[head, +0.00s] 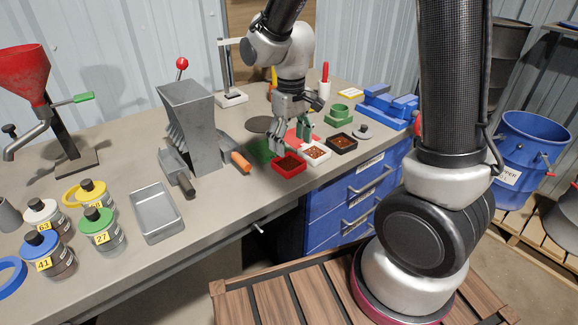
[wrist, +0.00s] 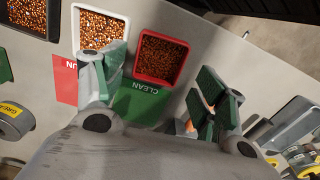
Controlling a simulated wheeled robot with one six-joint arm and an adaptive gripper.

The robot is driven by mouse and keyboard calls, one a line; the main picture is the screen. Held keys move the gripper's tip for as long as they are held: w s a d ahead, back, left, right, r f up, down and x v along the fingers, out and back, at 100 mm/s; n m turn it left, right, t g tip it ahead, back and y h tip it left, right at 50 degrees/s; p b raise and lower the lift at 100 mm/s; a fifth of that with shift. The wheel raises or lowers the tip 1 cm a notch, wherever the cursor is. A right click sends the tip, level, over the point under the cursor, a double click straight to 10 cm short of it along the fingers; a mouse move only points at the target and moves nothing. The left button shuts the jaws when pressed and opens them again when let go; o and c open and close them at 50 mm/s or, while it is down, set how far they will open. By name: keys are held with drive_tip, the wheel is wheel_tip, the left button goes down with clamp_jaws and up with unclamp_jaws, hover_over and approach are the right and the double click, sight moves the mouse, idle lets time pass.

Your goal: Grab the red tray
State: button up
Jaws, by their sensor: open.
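The red tray (head: 289,174) is a small square tray filled with copper-coloured granules. It sits on the bench near the front edge, next to a white tray. In the wrist view the red tray (wrist: 187,62) is beyond my fingers, beside a green mat marked CLEAN (wrist: 135,102). My gripper (head: 291,134) is above the bench, just behind the trays. In the wrist view my gripper (wrist: 158,88) has its green-padded fingers wide apart, with nothing between the pads. The red tray's outline is mostly clear there. I cannot tell the exact height gap.
The white tray (head: 316,158) and a black tray (head: 342,148) stand close on the right, both filled. An orange-handled tool (head: 241,162) and grey machine (head: 190,120) are on the left. A metal tray (head: 157,212) and several jars are farther left.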

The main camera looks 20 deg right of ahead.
sight(289, 165)
drive_tip(key=f, duration=0.6)
drive_tip(key=shift+w+a+f, duration=0.2)
drive_tip(key=shift+w+f, duration=0.1)
drive_tip(key=c, duration=0.7)
